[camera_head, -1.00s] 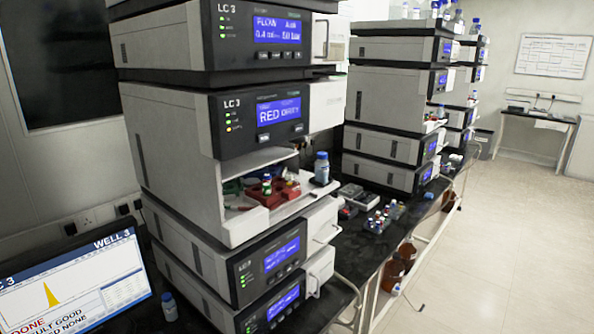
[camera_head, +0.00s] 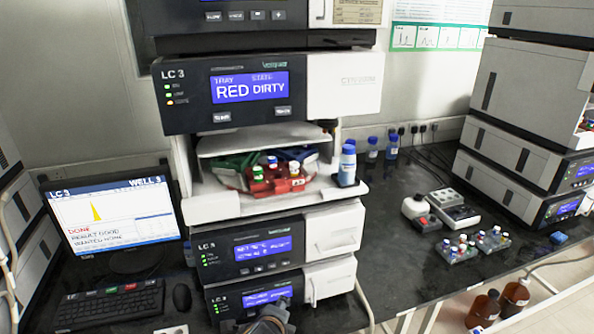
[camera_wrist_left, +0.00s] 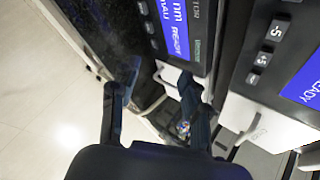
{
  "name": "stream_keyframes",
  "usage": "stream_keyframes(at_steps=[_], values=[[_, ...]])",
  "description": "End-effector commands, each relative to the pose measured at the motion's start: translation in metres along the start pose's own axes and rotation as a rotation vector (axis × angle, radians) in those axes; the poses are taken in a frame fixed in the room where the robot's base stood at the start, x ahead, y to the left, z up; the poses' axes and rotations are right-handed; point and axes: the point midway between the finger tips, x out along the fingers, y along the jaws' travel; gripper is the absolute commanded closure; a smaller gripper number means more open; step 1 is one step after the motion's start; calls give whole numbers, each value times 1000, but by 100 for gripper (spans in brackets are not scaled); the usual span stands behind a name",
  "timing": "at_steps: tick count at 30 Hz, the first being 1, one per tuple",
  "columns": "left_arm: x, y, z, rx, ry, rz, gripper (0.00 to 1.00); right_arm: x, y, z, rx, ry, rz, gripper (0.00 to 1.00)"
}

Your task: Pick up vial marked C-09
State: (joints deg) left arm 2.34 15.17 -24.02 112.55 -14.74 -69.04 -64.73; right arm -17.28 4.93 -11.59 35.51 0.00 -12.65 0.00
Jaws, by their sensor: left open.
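No label reading C-09 can be made out in either view. A red tray section (camera_head: 278,183) holds several vials with green, red and white caps (camera_head: 272,165) inside the open compartment of the LC 3 stack. More small capped vials stand in a rack (camera_head: 458,249) and a second rack (camera_head: 493,240) on the black bench at right. My left gripper (camera_wrist_left: 160,85) is open and empty in the left wrist view, beside instrument fronts. A dark grey part at the bottom edge of the head view may be my arm; I cannot tell. My right gripper is not in view.
A blue-capped bottle (camera_head: 347,165) stands on the compartment's right ledge. A monitor (camera_head: 112,217), keyboard (camera_head: 108,303) and mouse (camera_head: 182,297) are at left. A grey block device (camera_head: 453,209) and white container (camera_head: 415,206) sit on the bench. Brown bottles (camera_head: 483,309) are below its front edge.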

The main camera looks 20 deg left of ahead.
Motion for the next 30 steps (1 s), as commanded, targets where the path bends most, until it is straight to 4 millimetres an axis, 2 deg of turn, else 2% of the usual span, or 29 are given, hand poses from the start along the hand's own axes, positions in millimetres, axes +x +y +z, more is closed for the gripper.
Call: stream_keyframes(at_steps=[1, 3, 6, 9, 13, 17, 20, 27, 30], values=[[-20, -53, 7, 185, -40, -101, 54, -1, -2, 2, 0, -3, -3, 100], [-47, -108, 15, 438, -116, -207, 54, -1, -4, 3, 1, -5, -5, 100], [-89, -170, 25, 749, -254, -317, 54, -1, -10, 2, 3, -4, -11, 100], [-127, -212, 33, 983, -393, -379, 54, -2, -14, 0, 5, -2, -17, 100], [-160, -242, 39, 1169, -525, -408, 54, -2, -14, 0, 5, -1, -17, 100], [-171, -255, 43, 1247, -583, -412, 54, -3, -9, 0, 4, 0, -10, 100], [-162, -266, 46, 1260, -594, -409, 54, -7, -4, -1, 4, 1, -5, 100], [-126, -293, 55, 1257, -590, -409, 54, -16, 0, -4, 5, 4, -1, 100], [-116, -299, 57, 1256, -589, -411, 54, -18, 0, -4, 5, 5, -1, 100]])
